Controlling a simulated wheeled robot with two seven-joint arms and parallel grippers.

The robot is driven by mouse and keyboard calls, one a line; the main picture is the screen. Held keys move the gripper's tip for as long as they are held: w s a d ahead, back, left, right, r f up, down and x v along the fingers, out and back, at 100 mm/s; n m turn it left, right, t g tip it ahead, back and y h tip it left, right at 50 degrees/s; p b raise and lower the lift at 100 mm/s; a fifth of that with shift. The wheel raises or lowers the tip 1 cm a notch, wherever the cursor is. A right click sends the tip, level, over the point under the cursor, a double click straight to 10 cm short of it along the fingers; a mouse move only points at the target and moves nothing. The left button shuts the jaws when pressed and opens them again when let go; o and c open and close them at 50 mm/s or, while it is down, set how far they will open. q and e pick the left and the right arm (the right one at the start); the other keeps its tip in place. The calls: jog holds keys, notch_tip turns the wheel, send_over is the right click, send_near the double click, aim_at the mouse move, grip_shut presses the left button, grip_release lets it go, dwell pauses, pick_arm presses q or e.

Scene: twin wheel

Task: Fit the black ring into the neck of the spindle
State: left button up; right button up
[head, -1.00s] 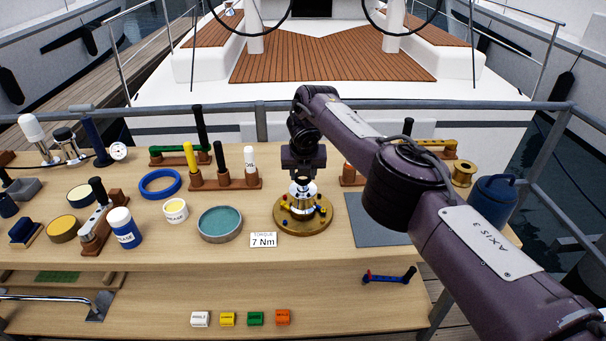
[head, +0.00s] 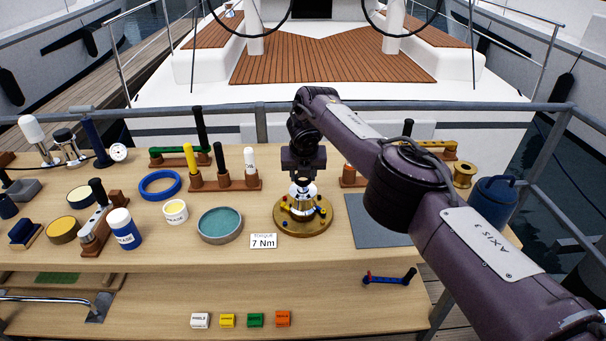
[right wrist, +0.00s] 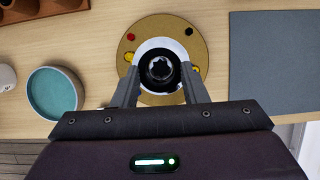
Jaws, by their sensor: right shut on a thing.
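The spindle stands upright on a round brass-coloured base (head: 322,217) on the bench, with a white neck part (head: 303,203) at its middle. My right gripper (head: 302,180) points straight down over the neck. In the right wrist view its two fingers (right wrist: 160,78) are shut on the black ring (right wrist: 150,76), which looks roughly centred over the white neck (right wrist: 160,46). A grey star-shaped shaft end shows inside the ring. Whether the ring touches the neck or sits in it, I cannot tell. My left gripper is not in view.
A teal-filled round dish (head: 220,224) and a "7 Nm" torque card (head: 263,241) stand left of the spindle. A grey mat (head: 374,222) lies close on its right. A rack with upright handled tools (head: 232,184) stands behind left.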

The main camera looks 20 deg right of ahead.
jog(key=shift+f+b, duration=1.3)
jog(key=shift+f, duration=0.3)
jog(key=o, duration=1)
jog(key=shift+r, duration=0.1)
jog(key=shift+o, duration=0.2)
jog(key=shift+r, duration=1.1)
jog(key=b, duration=0.1)
send_near(303, 187)
jog(key=shift+w+d+f, duration=0.15)
jog(key=shift+w+f, duration=0.05)
jog(key=shift+w, duration=0.25)
jog(key=shift+f, duration=0.1)
